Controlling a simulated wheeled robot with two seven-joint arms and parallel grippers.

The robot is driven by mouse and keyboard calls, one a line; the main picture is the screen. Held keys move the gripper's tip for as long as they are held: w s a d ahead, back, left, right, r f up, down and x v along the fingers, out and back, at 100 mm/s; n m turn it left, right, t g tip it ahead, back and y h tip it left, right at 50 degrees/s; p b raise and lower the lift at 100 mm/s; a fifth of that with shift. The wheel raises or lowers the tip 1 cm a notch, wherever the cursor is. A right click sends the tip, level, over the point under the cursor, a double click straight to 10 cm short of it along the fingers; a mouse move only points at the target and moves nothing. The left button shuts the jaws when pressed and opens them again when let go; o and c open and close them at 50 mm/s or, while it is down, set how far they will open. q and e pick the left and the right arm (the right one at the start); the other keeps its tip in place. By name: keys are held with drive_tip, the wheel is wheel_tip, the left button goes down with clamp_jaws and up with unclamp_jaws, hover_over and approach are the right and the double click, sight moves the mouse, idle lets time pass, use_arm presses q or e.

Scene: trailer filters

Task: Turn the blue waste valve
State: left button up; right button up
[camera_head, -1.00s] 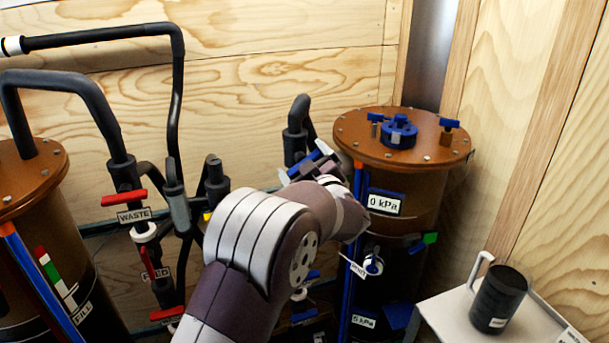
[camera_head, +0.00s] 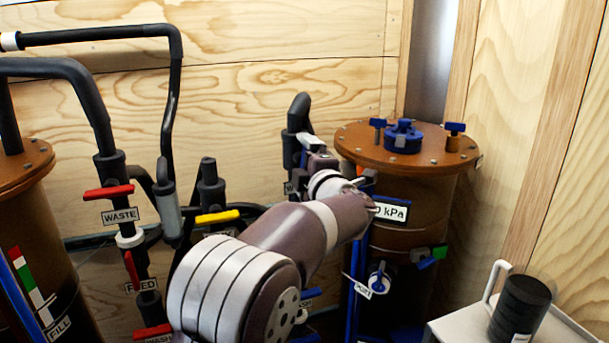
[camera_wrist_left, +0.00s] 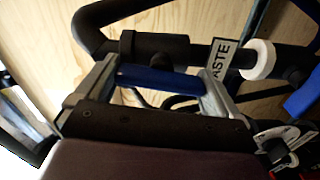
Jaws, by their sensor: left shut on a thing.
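The blue waste valve handle (camera_wrist_left: 155,78) lies lengthwise between the two fingers of my left gripper (camera_wrist_left: 152,88) in the left wrist view. The left gripper is shut on it. In the head view, my left gripper (camera_head: 318,160) is at the dark vertical pipe beside the right filter tank. A small blue part of the handle (camera_head: 310,142) shows there, and the gripper hides most of the valve. The white WASTE label (camera_wrist_left: 222,58), partly cut off, and a white collar (camera_wrist_left: 259,60) show on the pipe in the wrist view. My right gripper is not in view.
The right brown filter tank (camera_head: 410,155), with blue fittings on its lid, stands close beside my left gripper. Red-handled valves (camera_head: 108,192) and a yellow handle (camera_head: 217,216) are on pipes to the left.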

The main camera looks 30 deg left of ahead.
use_arm(q)
drive_tip(key=shift+f+n+b, duration=0.25)
drive_tip(key=shift+n+b, duration=0.35)
drive_tip(key=shift+n, duration=0.2)
drive_tip(key=o, duration=0.7)
drive_tip(key=shift+c, duration=0.2)
drive_tip(key=v, duration=1.2)
drive_tip(key=shift+s+d+r, duration=0.15)
drive_tip(key=shift+s+d, duration=0.1)
drive_tip(key=shift+d, duration=0.05)
